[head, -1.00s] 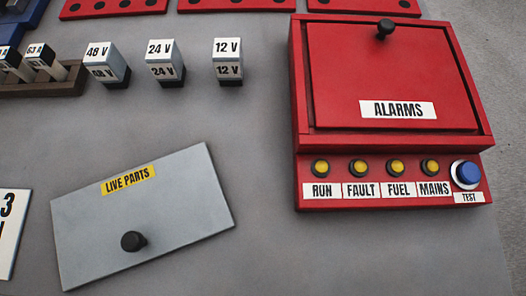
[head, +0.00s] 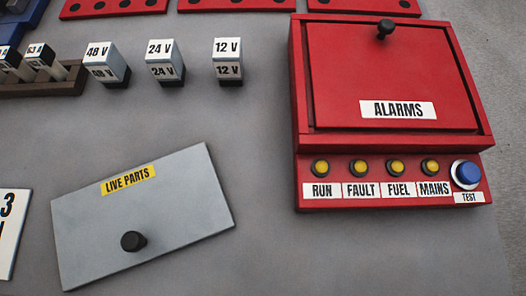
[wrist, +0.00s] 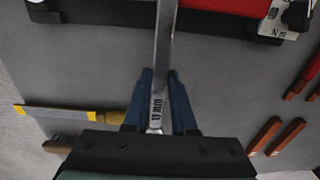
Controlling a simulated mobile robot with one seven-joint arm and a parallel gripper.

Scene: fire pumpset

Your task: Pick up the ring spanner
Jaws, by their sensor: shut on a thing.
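My gripper (wrist: 161,105) shows in the wrist view, its two blue fingers shut on the steel shank of the ring spanner (wrist: 165,50). The spanner runs up from between the fingers and out of the top of the picture, so its far end is out of sight. A small size label in mm is on the shank between the fingers. The spanner's near end lies close to the dark gripper body. Neither the gripper nor the spanner is in the head view.
In the wrist view, a yellow-handled tool (wrist: 107,118) lies left and red handles (wrist: 284,138) lie right; a red object (wrist: 228,5) is at the top. The head view shows a red alarms box (head: 390,80), a grey live-parts plate (head: 175,200) and voltage blocks (head: 165,62).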

